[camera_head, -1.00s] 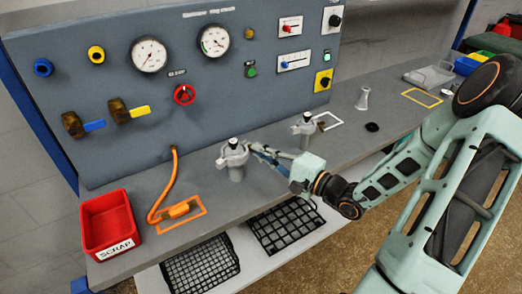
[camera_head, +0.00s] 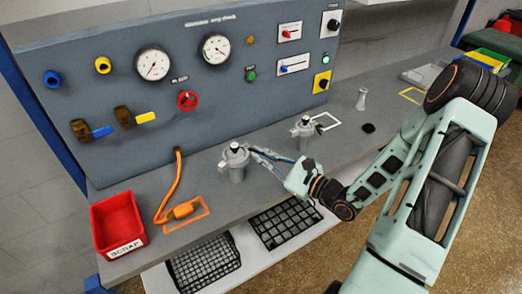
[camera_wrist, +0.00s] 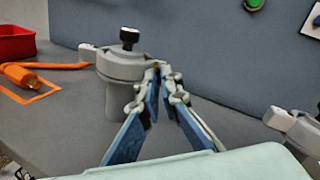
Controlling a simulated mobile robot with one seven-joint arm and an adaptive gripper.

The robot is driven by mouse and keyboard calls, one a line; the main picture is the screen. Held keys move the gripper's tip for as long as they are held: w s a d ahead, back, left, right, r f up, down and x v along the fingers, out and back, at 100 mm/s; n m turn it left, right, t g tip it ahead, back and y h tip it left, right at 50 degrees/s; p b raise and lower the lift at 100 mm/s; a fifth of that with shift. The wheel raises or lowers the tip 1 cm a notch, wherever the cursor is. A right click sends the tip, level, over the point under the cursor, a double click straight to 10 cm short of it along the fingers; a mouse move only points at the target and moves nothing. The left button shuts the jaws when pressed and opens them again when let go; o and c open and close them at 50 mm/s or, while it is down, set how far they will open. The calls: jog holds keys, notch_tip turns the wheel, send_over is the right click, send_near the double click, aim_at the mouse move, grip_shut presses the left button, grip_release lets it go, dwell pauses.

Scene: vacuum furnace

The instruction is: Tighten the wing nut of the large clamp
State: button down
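The large clamp is a grey ring clamp (camera_head: 235,158) with a black-topped knob, standing upright on a grey post on the bench. In the wrist view the clamp (camera_wrist: 124,64) fills the upper middle left. My gripper (camera_head: 254,152) reaches it from the right. In the wrist view my fingertips (camera_wrist: 159,74) are drawn close together at the clamp's right side. A small brownish piece, apparently the wing nut (camera_wrist: 157,66), shows between the tips, mostly hidden by them. The fingers seem shut on it.
A similar clamp (camera_head: 304,131) stands on the bench to the right. An orange cable end (camera_head: 182,211) and a red scrap bin (camera_head: 119,226) lie to the left. The gauge panel (camera_head: 230,95) rises behind. Black mesh baskets (camera_head: 205,264) sit on the lower shelf.

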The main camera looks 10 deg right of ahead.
jog(key=m+p, duration=0.2)
jog(key=m, duration=0.3)
jog(key=shift+m+p, duration=0.4)
dwell(0.3)
jog(key=c, duration=2.2)
grip_release()
jog(key=shift+o, duration=0.2)
jog(key=shift+s, duration=0.1)
jog(key=v, duration=0.8)
